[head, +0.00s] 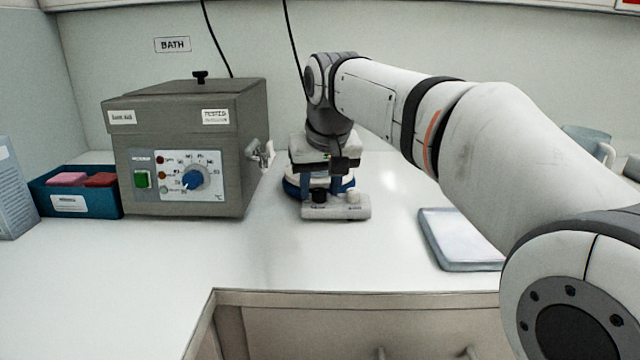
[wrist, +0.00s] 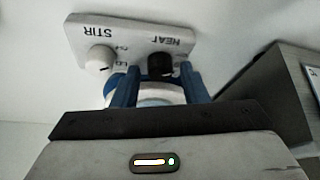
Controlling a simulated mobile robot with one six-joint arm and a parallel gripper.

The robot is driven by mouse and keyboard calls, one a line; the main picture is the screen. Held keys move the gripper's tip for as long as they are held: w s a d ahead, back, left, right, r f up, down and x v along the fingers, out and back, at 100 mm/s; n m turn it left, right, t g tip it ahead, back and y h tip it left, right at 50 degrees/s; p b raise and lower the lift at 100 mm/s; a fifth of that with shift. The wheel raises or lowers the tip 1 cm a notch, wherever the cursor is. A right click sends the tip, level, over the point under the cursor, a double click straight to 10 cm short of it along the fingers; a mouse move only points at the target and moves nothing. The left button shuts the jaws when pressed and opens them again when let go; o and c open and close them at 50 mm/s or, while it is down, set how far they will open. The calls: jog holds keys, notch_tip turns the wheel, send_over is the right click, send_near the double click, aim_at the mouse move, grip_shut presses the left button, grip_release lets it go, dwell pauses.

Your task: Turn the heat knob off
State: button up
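The heat knob (wrist: 160,66) is a small black knob on the pale control panel (wrist: 135,40) of the stirrer; its label reads upside down in the wrist view. In the head view the black knob (head: 319,195) sits at the left of the panel. A white stir knob (wrist: 100,59) is beside it. My gripper (wrist: 161,86) is open, its two blue fingers apart with nothing between them. The fingertips are close to the heat knob, one toward each side; I cannot tell whether they touch it. The knob's pointer setting is not readable.
A grey water bath (head: 185,145) with a blue dial stands left of the stirrer, its tap (head: 260,154) facing it. A teal box (head: 85,205) is farther left. A shallow tray (head: 460,240) lies at right. The front counter is clear.

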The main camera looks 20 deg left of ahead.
jog(key=shift+o, duration=0.5)
jog(key=p+v, duration=0.2)
jog(key=v, duration=0.4)
jog(key=shift+r+p, duration=0.35)
jog(key=shift+s+d+r, duration=0.15)
jog(key=shift+s+r, duration=0.15)
jog(key=shift+r, duration=0.2)
jog(key=shift+d, duration=0.1)
jog(key=s+d+r+m+h+p, duration=0.1)
jog(key=s+d+m+p, duration=0.1)
jog(key=d+p, duration=0.6)
jog(key=s+d+r+m+p, duration=0.1)
jog(key=s+d+r+p, duration=0.15)
jog(key=d+p, duration=0.55)
jog(key=s+d+f+m+g+h+p, duration=0.1)
jog(key=s+d+f+p, duration=0.4)
jog(key=s+d, duration=0.8)
jog(key=m+p, duration=0.1)
jog(key=p, duration=0.2)
jog(key=shift+s+m, duration=0.2)
jog(key=shift+m, duration=0.2)
